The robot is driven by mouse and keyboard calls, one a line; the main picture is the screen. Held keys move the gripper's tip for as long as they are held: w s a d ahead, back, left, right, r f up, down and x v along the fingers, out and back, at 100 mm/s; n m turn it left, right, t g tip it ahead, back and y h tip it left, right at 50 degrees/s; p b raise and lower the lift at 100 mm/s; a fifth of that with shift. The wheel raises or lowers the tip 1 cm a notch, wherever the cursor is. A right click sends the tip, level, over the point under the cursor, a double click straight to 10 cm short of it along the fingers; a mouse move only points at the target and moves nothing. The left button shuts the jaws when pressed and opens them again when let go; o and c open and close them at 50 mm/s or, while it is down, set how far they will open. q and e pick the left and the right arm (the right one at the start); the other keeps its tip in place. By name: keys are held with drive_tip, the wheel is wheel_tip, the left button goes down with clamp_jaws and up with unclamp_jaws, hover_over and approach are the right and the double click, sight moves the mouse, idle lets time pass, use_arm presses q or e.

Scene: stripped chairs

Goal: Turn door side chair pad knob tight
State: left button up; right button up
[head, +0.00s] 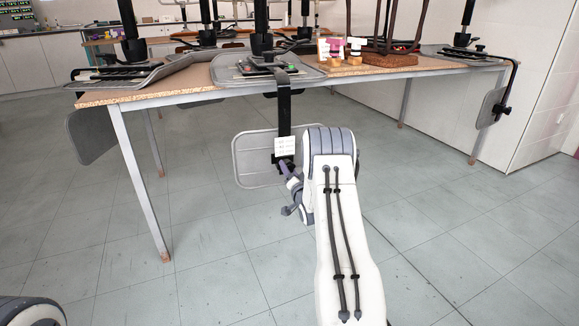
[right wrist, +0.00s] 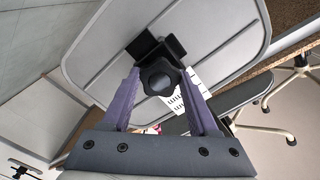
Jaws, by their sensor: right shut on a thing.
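A grey chair back pad (head: 250,160) hangs below the front edge of the table, on a black bracket (head: 284,112) from the middle upturned chair. A black lobed knob (right wrist: 160,79) sits on that bracket in the right wrist view, in front of the pad's ribbed face (right wrist: 110,55). My right gripper (head: 289,175) is at the bracket's lower end in the head view. Its two purple fingers (right wrist: 160,77) stand on either side of the knob and are shut on it. In the head view the knob is mostly hidden by the gripper. My left gripper is out of view.
The wooden table (head: 190,91) carries several upturned chair seats. Other back pads hang at its left (head: 93,134) and right (head: 491,106). A white label card (head: 286,146) is just above my right gripper. The floor (head: 190,240) in front is clear.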

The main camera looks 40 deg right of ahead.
drive_tip(key=m+p, duration=0.2)
drive_tip(key=m, duration=0.2)
idle(0.5)
drive_tip(key=o, duration=1.4)
drive_tip(key=shift+c, duration=0.2)
drive_tip(key=shift+s, duration=0.1)
drive_tip(key=p+v, duration=0.3)
drive_tip(key=v, duration=0.7)
drive_tip(key=shift+s, duration=0.2)
